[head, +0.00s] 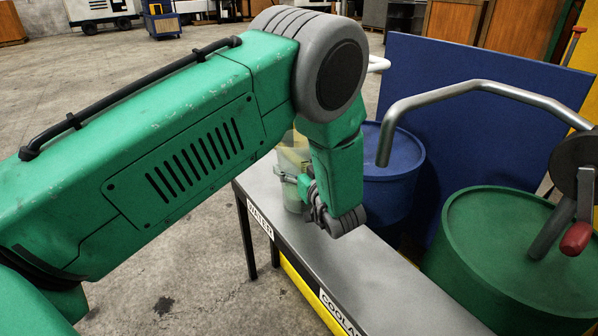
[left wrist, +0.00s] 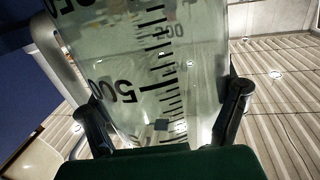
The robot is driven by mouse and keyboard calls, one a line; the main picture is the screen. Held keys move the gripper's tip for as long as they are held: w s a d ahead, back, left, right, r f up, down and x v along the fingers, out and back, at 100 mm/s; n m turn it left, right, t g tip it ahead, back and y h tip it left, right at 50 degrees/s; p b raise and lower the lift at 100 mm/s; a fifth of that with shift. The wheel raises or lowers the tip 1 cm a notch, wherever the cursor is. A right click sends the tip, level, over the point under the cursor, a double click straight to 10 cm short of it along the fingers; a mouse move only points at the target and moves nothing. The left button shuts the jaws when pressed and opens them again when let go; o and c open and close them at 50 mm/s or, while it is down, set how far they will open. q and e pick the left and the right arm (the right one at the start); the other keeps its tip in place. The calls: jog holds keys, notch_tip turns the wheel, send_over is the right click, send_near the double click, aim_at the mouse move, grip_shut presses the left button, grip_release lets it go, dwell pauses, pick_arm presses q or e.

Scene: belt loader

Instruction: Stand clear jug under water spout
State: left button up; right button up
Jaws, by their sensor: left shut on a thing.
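The clear jug (head: 291,160) is at the far end of the grey bench, near the WATER label (head: 260,219), partly hidden behind my arm. My left gripper (head: 309,194) is shut on it. In the left wrist view the jug (left wrist: 160,60), with black scale marks, fills the space between the two dark fingers (left wrist: 165,110). It looks upright; I cannot tell whether its base touches the bench. A pale pipe end (head: 378,63) shows beside my elbow above the blue drum (head: 392,165); the rest of that spout is hidden. My right gripper is not in view.
The bench top (head: 400,290) is bare toward the COOLANT label (head: 340,312). A silver bent pipe (head: 450,91) rises over the green drum (head: 515,250), with a red-handled crank (head: 576,238) at right. A blue panel (head: 480,75) stands behind the drums.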

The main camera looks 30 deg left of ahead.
pick_arm(q)
jog(key=o, duration=1.4)
jog(key=shift+r, duration=0.15)
jog(key=p+v, duration=0.3)
jog(key=v, duration=0.9)
jog(key=shift+s, duration=0.1)
